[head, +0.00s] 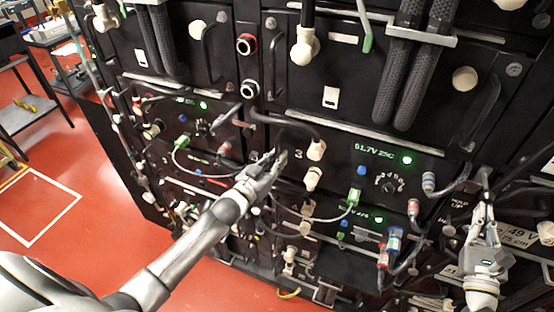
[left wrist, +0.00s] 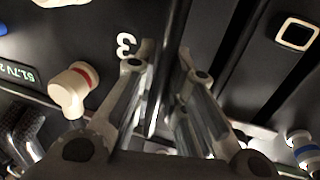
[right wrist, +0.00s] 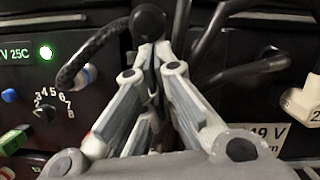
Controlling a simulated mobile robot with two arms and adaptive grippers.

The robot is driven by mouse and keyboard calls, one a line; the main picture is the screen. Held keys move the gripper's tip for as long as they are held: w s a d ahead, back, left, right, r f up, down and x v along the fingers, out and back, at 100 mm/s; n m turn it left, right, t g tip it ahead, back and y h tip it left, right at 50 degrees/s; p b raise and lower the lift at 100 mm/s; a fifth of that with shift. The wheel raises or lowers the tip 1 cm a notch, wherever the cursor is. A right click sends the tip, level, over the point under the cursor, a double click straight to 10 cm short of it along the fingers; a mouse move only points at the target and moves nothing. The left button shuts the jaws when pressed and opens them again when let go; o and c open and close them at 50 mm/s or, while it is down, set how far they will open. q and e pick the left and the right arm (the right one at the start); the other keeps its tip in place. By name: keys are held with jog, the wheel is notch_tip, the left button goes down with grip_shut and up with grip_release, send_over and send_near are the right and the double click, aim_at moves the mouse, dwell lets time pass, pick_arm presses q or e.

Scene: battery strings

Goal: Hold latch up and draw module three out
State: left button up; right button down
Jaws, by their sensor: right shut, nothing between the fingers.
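Module three (head: 335,165) is a black panel marked "3" with a green display reading "51.7V 25C" and a lit green lamp. Its black bar handle (head: 285,122) arches near the "3". My left gripper (head: 275,160) is at this handle. In the left wrist view, the dark bar (left wrist: 168,65) runs between the fingertips (left wrist: 167,60), which appear closed against it. My right gripper (head: 484,200) is shut and empty beside the "HOLD UP" label (head: 459,204). In the right wrist view, its tips (right wrist: 155,48) sit just below a round black latch knob (right wrist: 148,22); contact is unclear.
Cables with a green plug (head: 353,197) and pale connectors (head: 316,150) are close to the left gripper. Thick ribbed black hoses (head: 410,70) hang above module three. Red floor (head: 110,215) is open at left, with a bench (head: 35,105) behind.

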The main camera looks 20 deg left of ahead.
pick_arm(q)
grip_shut()
pick_arm(e)
jog(key=shift+r, duration=0.25)
